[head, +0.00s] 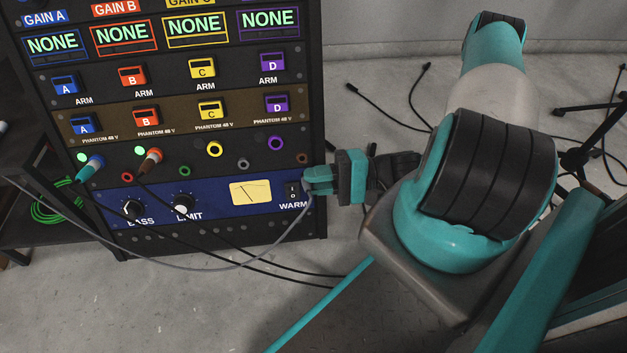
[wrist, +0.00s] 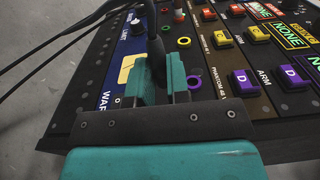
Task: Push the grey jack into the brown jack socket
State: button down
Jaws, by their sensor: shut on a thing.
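My gripper (head: 312,180) is shut on the grey jack, in front of the rack's right edge, just below the brown jack socket (head: 302,158) in the head view. The jack's tip is hidden there by my fingers. In the wrist view, the dark grey jack (wrist: 157,56) stands between the teal fingers of my gripper (wrist: 162,80), its cable running up and away. The brown socket cannot be made out in the wrist view. No part of the jack is seen inside the socket. A grey cable (head: 215,269) hangs from my gripper and loops left across the rack front.
A teal jack (head: 90,167) and a brown-orange jack (head: 150,160) sit in the upper socket row. Yellow (head: 214,149), purple (head: 275,143) and grey (head: 243,163) sockets are empty. The blue panel with knobs and meter (head: 250,193) lies below. Black cables hang in front.

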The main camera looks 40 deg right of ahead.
jog(key=shift+r+p, duration=0.15)
jog(key=shift+p, duration=0.4)
jog(key=shift+w+d+f+b, duration=0.35)
jog(key=shift+w+d, duration=0.15)
jog(key=shift+w, duration=0.2)
jog(key=shift+w+d+f+b, duration=0.25)
jog(key=shift+w+d+f, duration=0.2)
jog(key=shift+w, duration=0.25)
jog(key=shift+w+d+f+b, duration=0.3)
jog(key=shift+w+d, duration=0.25)
jog(key=shift+w, duration=0.15)
jog(key=shift+p, duration=0.9)
jog(key=shift+w+d+f, duration=0.2)
jog(key=shift+w+d, duration=0.1)
jog(key=shift+w, duration=0.2)
dwell(0.5)
jog(key=c, duration=1)
grip_release()
jog(key=p+v, duration=0.5)
jog(key=v, duration=1.2)
jog(key=shift+s+d, duration=0.15)
jog(key=shift+d, duration=0.05)
